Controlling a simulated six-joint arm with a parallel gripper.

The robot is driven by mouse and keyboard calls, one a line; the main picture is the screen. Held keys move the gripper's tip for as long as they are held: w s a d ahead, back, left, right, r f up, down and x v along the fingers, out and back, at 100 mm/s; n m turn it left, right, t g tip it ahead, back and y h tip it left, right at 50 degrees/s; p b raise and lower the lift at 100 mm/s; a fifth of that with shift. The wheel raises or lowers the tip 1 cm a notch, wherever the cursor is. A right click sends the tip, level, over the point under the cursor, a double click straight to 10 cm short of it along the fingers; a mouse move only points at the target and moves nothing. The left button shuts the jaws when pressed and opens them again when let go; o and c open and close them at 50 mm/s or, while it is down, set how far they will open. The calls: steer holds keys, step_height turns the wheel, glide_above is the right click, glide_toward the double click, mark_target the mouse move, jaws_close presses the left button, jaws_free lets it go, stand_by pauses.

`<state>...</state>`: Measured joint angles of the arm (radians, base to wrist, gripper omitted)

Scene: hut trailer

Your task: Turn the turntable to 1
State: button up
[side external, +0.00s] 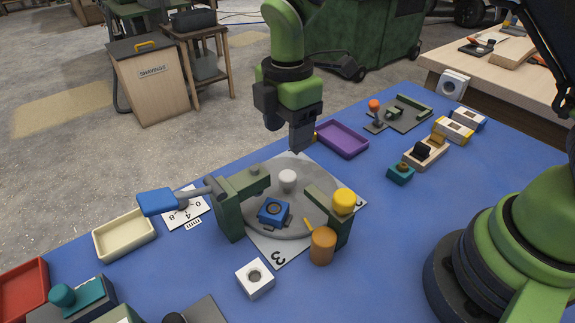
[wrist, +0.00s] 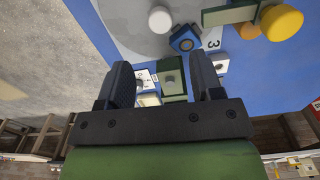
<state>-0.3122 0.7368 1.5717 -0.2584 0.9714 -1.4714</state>
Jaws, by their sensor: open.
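The turntable (side external: 300,230) is a grey disc on a white square card. A white peg (side external: 288,180) and a blue block with a round hole (side external: 273,211) stand on it. An orange pointer (side external: 308,226) lies at its near right edge. The card shows a "3" (side external: 277,258) at its near corner; another mark at the right is partly hidden. My gripper (side external: 286,140) is open and empty above the disc's far side, apart from the peg. In the wrist view my gripper (wrist: 160,65) has the peg (wrist: 160,19) beyond its fingertips.
A yellow knob (side external: 343,200) and an orange cylinder (side external: 323,246) stand right. A white holed block (side external: 255,279) sits in front. A purple tray (side external: 342,139) lies behind right, a cream tray (side external: 124,235) left.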

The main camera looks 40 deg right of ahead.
mark_target(288, 175)
step_height(288, 175, down, 10)
steer(key=shift+r, duration=0.1)
stand_by(0.4)
jaws_close()
steer(key=shift+n, duration=3)
